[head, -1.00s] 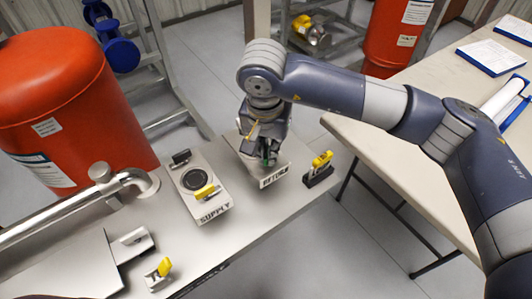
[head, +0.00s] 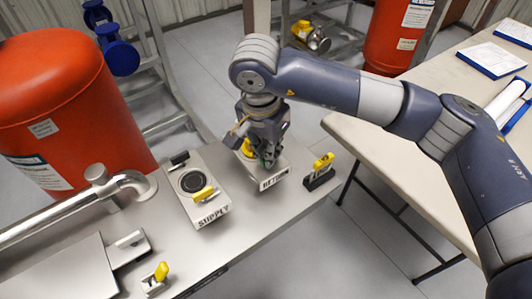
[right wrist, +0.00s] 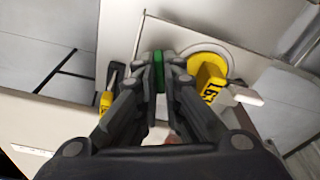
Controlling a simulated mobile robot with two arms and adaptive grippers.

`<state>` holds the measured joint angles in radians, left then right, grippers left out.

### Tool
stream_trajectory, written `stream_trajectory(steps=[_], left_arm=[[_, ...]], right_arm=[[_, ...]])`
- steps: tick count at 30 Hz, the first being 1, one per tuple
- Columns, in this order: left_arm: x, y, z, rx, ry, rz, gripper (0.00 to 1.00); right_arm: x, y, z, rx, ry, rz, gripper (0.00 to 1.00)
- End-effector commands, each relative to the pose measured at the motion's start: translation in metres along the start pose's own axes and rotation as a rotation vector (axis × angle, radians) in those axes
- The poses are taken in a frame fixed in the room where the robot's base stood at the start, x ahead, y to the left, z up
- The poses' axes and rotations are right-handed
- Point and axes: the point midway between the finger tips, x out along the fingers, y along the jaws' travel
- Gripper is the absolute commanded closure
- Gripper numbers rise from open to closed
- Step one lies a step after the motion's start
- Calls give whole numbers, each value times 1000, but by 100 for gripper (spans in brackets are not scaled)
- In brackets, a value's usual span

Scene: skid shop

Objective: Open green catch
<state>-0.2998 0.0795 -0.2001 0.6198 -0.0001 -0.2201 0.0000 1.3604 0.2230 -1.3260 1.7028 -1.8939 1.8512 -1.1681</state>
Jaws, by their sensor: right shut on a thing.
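The green catch (right wrist: 158,72) shows as a narrow green strip between the fingertips in the right wrist view. My right gripper (right wrist: 160,80) is shut on it. In the head view my right gripper (head: 266,158) reaches down over the block labelled RETURN (head: 273,182) and hides much of its top. A yellow part (head: 247,148) of that block shows just left of the fingers. In the right wrist view a yellow tagged handle (right wrist: 208,78) stands right of the fingertips, apart from them. My left gripper is not in view.
The SUPPLY block (head: 207,209), with a yellow catch (head: 204,193), stands left on the metal bench. A black holder with a yellow piece (head: 321,172) stands at the bench's right edge. A red tank (head: 60,110) and pipe (head: 60,215) stand left; a table (head: 390,140) stands right.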

Motion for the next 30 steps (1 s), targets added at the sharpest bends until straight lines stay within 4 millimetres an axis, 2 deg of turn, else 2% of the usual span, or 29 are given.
stream_trajectory(steps=[4,12,22,25,27,28,30], left_arm=[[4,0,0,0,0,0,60],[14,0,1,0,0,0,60],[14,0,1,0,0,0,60],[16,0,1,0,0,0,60],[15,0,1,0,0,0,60],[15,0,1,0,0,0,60],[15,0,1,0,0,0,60]], right_arm=[[2,0,1,42,0,8,100],[2,0,1,270,0,43,100],[1,0,1,299,-1,48,100],[2,0,1,357,-1,57,100],[1,1,1,358,-1,57,79],[1,1,1,358,-1,57,73],[1,0,0,358,-1,56,72]])
